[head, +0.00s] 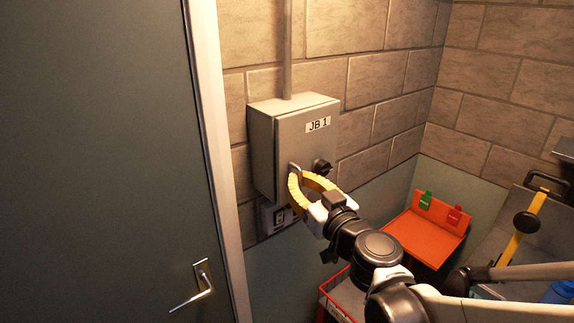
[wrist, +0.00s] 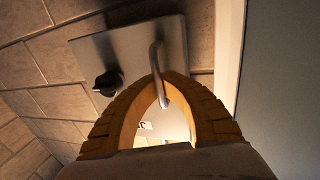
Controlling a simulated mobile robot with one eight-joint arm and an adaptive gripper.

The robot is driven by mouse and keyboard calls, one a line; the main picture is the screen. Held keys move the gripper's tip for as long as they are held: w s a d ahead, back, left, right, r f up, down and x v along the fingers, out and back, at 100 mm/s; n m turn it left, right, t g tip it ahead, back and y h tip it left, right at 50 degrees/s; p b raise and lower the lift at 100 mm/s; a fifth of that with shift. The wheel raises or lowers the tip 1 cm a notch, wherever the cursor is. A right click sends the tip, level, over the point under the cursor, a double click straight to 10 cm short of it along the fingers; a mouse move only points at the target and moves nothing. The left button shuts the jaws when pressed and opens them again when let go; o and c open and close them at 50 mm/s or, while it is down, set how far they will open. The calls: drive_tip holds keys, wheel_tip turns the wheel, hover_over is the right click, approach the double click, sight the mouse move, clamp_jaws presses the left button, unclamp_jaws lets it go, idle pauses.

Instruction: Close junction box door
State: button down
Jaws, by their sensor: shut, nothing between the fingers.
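The grey junction box (head: 262,140), labelled JB 1, hangs on the brick wall. Its door (head: 305,145) looks flush with the box front; any small gap is too fine to tell. A metal bar handle (wrist: 154,57) and a black knob (wrist: 107,83) stand out from the door; the knob (head: 322,167) also shows in the head view. My gripper (head: 294,176) has yellow fingers. Its tips (wrist: 163,80) meet at the handle's end, in front of the door; whether they touch it I cannot tell. The gripper is shut with nothing held, and its fingers hide part of the door's lower area.
A grey room door (head: 110,150) with a lever handle (head: 193,290) is at left, close beside the box. A conduit (head: 288,50) runs up from the box. An orange panel (head: 425,238) with green and red tags is at lower right.

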drive_tip(key=shift+a, duration=0.2)
drive_tip(key=c, duration=2.2)
unclamp_jaws()
drive_tip(key=o, duration=0.4)
drive_tip(key=shift+s+a, duration=0.1)
drive_tip(key=v, duration=1.2)
